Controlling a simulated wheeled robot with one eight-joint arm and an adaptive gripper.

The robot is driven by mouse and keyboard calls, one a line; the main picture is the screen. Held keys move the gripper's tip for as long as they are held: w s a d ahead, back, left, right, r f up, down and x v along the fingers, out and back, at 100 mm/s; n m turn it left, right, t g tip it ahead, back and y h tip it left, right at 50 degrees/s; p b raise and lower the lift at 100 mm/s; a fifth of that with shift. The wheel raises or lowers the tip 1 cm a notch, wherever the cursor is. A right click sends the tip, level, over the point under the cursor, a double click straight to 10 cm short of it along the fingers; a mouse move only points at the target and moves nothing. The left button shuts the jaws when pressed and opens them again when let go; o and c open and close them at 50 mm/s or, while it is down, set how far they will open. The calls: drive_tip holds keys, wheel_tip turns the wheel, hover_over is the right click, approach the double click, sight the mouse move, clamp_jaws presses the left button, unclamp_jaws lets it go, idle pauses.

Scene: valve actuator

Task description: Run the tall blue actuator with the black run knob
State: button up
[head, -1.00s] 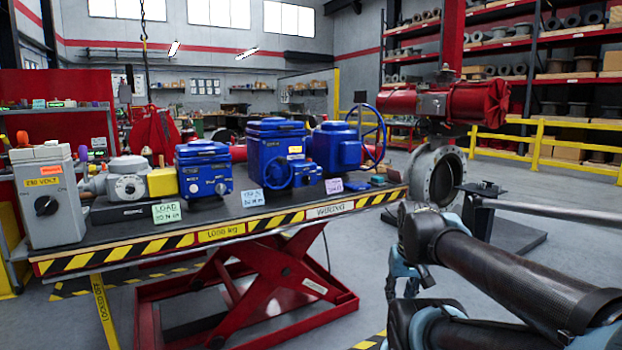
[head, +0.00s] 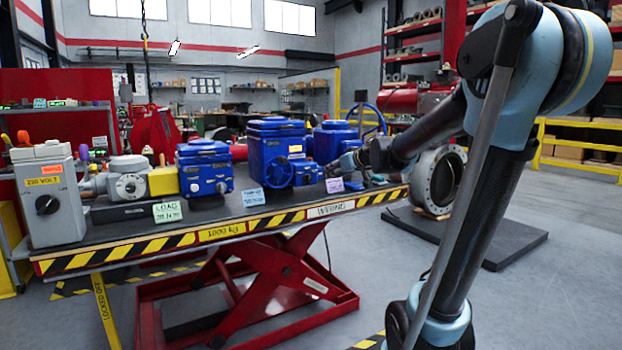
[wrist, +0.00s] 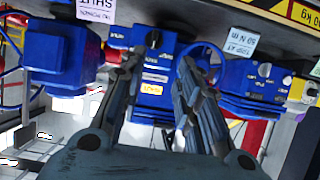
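The tall blue actuator (head: 278,135) stands mid-bench with a yellow label and a blue handwheel; it also shows upside down in the wrist view (wrist: 152,75). A black knob (wrist: 153,40) sits on its blue front housing (head: 306,172). Another black knob (head: 47,204) is on the grey box at the bench's left end; I cannot read a run mark on either. My gripper (head: 350,161) is just right of the front housing. In the wrist view its fingers (wrist: 161,60) are spread and empty, one either side of the yellow label. Its distance from the actuator is unclear.
A smaller blue actuator (head: 204,168) stands left, and a blue unit with a large handwheel (head: 334,142) stands right, partly behind my arm. Cards (head: 254,197) stand along the bench's striped front edge (head: 220,232). The floor in front is mostly clear.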

drive_tip(key=w+r, duration=0.1)
drive_tip(key=w, duration=0.1)
approach(310, 175)
drive_tip(key=shift+t, duration=0.4)
drive_tip(key=x, duration=0.8)
drive_tip(key=shift+s+a+f, duration=0.1)
drive_tip(key=shift+a+f, duration=0.1)
drive_tip(key=shift+f, duration=0.1)
clamp_jaws()
drive_tip(key=shift+a, duration=0.15)
